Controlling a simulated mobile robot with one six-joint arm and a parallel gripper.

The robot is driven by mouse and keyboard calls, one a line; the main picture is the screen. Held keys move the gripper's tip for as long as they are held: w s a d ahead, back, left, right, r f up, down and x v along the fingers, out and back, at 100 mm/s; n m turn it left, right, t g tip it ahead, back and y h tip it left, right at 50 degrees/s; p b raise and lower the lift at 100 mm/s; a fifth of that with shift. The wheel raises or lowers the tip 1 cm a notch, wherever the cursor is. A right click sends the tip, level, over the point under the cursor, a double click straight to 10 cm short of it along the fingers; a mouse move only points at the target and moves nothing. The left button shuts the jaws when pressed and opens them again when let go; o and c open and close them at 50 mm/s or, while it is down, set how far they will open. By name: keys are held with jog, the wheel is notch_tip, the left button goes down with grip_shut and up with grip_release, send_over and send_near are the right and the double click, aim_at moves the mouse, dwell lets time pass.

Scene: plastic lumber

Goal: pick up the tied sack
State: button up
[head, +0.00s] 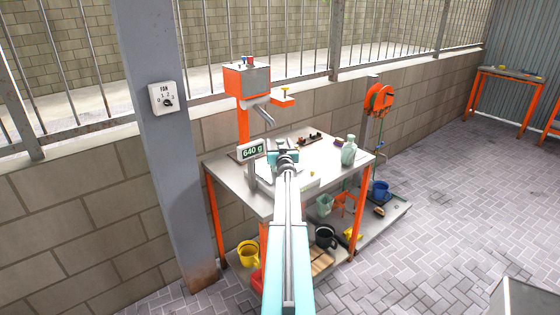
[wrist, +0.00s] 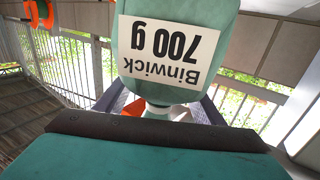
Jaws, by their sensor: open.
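A pale green sack with a narrowed neck (head: 348,154) stands upright on the right part of the workbench (head: 312,190). In the wrist view a green sack (wrist: 173,50) fills the upper middle, its label reading "Binwick 700 g" upside down and a pale part below it. I cannot tell for certain that both views show the same sack. My gripper (head: 284,150) is open over the bench, left of the sack in the head view and apart from it. A teal part with a dark edge, probably my gripper's, fills the bottom of the wrist view.
A scale display (head: 251,149) reading 640 g stands left of my gripper. An orange machine (head: 246,80) rises behind the bench.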

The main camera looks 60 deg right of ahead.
jog(key=c, duration=1.5)
grip_shut()
jog(key=shift+s+f, duration=0.1)
jog(key=shift+f, duration=0.1)
